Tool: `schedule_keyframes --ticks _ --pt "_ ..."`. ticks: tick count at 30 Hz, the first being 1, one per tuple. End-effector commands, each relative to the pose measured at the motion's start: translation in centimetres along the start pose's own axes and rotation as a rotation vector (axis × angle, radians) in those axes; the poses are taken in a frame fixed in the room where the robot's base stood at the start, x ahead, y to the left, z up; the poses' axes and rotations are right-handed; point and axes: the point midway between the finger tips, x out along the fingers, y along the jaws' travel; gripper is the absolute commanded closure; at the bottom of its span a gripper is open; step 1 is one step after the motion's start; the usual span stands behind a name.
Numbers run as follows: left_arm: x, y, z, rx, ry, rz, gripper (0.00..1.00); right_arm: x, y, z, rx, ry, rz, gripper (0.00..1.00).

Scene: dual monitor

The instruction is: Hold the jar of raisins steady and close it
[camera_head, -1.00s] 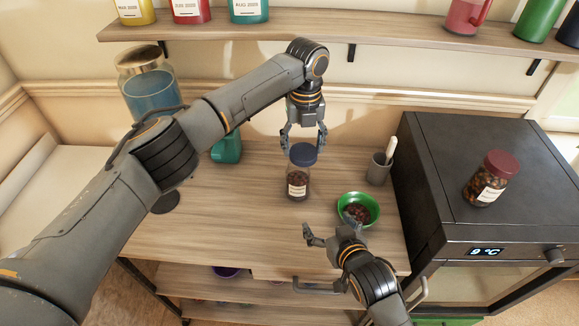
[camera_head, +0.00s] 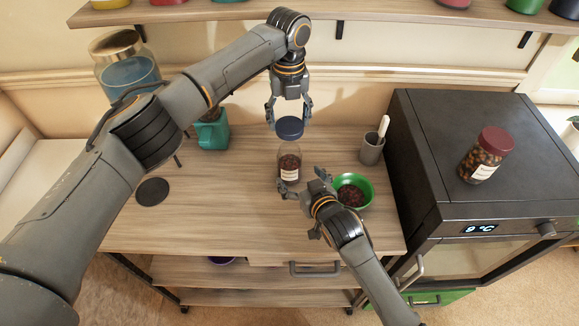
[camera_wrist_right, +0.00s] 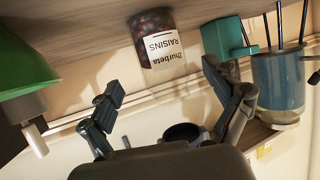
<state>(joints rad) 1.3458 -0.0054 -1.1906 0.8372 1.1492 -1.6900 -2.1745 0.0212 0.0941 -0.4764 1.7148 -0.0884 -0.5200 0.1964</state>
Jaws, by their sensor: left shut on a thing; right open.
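The jar of raisins (camera_head: 289,166) stands upright on the wooden counter, its white label facing me. My left gripper (camera_head: 289,116) is shut on the blue lid (camera_head: 289,129), which is above the jar's mouth with a gap between them. My right gripper (camera_head: 314,181) is open, close to the jar on its right side. In the right wrist view the jar (camera_wrist_right: 152,38) appears upside down, ahead of and between the open fingers (camera_wrist_right: 162,80), not touching them.
A green bowl of raisins (camera_head: 367,184) is right beside my right gripper. A grey cup (camera_head: 371,150) stands behind it. A black oven-like appliance (camera_head: 440,150) on the right carries a red-lidded jar (camera_head: 484,158). The counter's left side is mostly clear.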

Motion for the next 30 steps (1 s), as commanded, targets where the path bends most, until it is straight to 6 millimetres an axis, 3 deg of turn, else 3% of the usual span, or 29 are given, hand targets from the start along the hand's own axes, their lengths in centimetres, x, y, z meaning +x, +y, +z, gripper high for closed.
schedule_keyframes --ticks 6,12,26,30 --pt "0.0 0.0 0.0 0.000 0.000 0.000 0.52 4.3 -0.1 -0.1 -0.001 0.000 0.000 0.11" --pt "0.0 0.0 0.0 0.000 0.000 0.000 0.52 6.7 -0.1 0.0 0.000 -0.001 0.000 0.11" --pt "0.0 0.0 0.0 0.000 0.000 0.000 0.52 7.6 0.0 0.0 0.000 0.000 0.000 0.11" --pt "0.0 0.0 0.0 0.000 0.000 0.000 0.52 7.6 0.0 0.0 0.000 -0.001 -0.001 0.35"
